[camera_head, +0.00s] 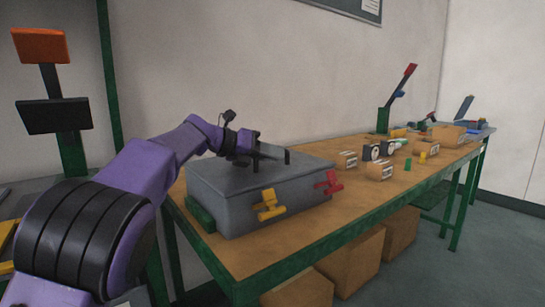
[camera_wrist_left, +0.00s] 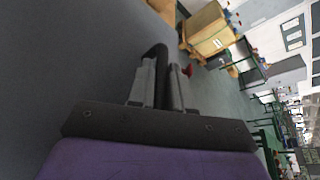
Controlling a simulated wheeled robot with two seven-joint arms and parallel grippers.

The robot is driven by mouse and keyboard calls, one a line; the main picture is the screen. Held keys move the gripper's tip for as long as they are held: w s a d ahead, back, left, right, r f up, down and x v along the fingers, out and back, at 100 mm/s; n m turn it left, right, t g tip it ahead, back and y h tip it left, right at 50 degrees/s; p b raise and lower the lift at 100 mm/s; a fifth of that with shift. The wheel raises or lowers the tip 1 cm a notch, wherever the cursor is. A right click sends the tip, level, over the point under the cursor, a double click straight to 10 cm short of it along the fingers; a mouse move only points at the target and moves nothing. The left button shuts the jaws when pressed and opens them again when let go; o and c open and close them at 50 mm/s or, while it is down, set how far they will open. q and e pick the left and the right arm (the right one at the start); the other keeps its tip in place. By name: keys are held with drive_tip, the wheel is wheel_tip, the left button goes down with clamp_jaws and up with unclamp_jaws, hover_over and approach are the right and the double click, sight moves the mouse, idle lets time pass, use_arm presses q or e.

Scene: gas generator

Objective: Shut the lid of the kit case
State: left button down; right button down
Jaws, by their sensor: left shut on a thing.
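The grey kit case (camera_head: 228,205) sits on the near left end of the wooden-topped table. Its lid (camera_head: 215,172) is down over the body and looks about level; I cannot tell whether a thin gap is left at the seam. A yellow latch (camera_head: 268,205) and a red latch (camera_head: 329,183) stick out from the front. My left gripper (camera_head: 262,154) is above the lid, shut on the black lid handle (camera_head: 287,157). In the left wrist view the handle (camera_wrist_left: 158,52) runs between the fingers (camera_wrist_left: 162,88). My right gripper is not in view.
Small labelled boxes (camera_head: 379,171) and other small parts stand farther right along the table (camera_head: 300,229). A stand with a red top (camera_head: 410,70) rises behind them. Cardboard boxes (camera_head: 352,262) sit below. Another stand with an orange panel (camera_head: 41,45) is at left.

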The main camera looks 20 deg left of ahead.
use_arm(q)
drive_tip(key=shift+f, duration=0.3)
drive_tip(key=c, duration=1.4)
unclamp_jaws()
drive_tip(key=shift+s+a+r, duration=0.2)
wheel_tip(320, 180, up, 3)
hover_over(233, 173)
drive_tip(key=shift+s+d+p, duration=0.1)
drive_tip(key=shift+s+p, duration=0.05)
drive_tip(key=shift+p, duration=0.15)
drive_tip(key=shift+r, duration=0.1)
